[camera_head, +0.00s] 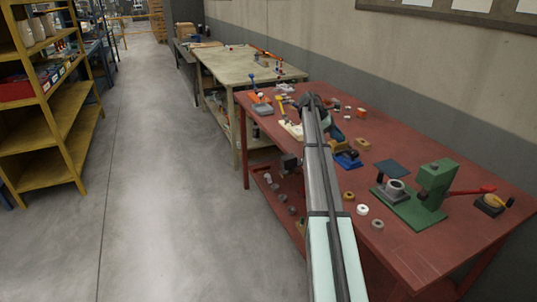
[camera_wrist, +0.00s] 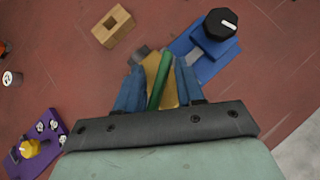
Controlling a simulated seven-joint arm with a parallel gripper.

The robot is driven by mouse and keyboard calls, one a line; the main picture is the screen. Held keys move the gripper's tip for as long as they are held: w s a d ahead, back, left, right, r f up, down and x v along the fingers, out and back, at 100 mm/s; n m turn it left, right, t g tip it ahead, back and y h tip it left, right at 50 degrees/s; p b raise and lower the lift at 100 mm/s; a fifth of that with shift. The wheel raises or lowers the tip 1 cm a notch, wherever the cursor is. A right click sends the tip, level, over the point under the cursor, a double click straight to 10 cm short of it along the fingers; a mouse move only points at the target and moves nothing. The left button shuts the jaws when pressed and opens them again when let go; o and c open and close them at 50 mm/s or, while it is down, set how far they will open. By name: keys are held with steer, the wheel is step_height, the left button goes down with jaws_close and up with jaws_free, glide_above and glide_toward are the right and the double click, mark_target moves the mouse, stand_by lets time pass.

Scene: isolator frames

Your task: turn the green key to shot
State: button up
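In the wrist view, my gripper (camera_wrist: 159,88) shows as two blue fingers. Between them is a narrow green bar (camera_wrist: 160,79), which looks like the green key, standing slanted. Tan surfaces show on both sides of the bar; I cannot tell whether they are part of the key's mount or of my fingers. I cannot tell whether the fingers touch the bar. A blurred grey piece shows just beyond the left finger. No markings or "shot" position can be read. In the head view, my arm covers the key and hides the fingertips.
A blue base with a black knob (camera_wrist: 220,24) stands close to the right finger. A tan block with a square hole (camera_wrist: 112,26) lies to the upper left. A purple base (camera_wrist: 34,152) with a yellow knob is at lower left. A green press (camera_head: 432,187) stands on the red table (camera_head: 415,250).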

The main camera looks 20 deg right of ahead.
steer(key=n+t, duration=0.2)
steer(key=n, duration=0.1)
steer(key=n+t+h, duration=0.1)
steer(key=n+t, duration=0.1)
steer(key=n, duration=0.1)
steer(key=shift+s+n+t, duration=0.1)
steer(key=shift+n+t, duration=0.2)
steer(key=shift+n, duration=0.1)
steer(key=v, duration=1.4)
steer(key=w+a+f+n+t, duration=0.1)
steer(key=w+a+f, duration=0.1)
steer(key=a+f, duration=0.5)
steer(key=w+a+f+n+t+h, duration=0.1)
steer(key=w+a+f, duration=0.2)
steer(key=a+f, duration=0.5)
steer(key=shift+w+a+f, duration=0.15)
steer(key=shift+a, duration=3.35)
steer(key=shift+d, duration=0.15)
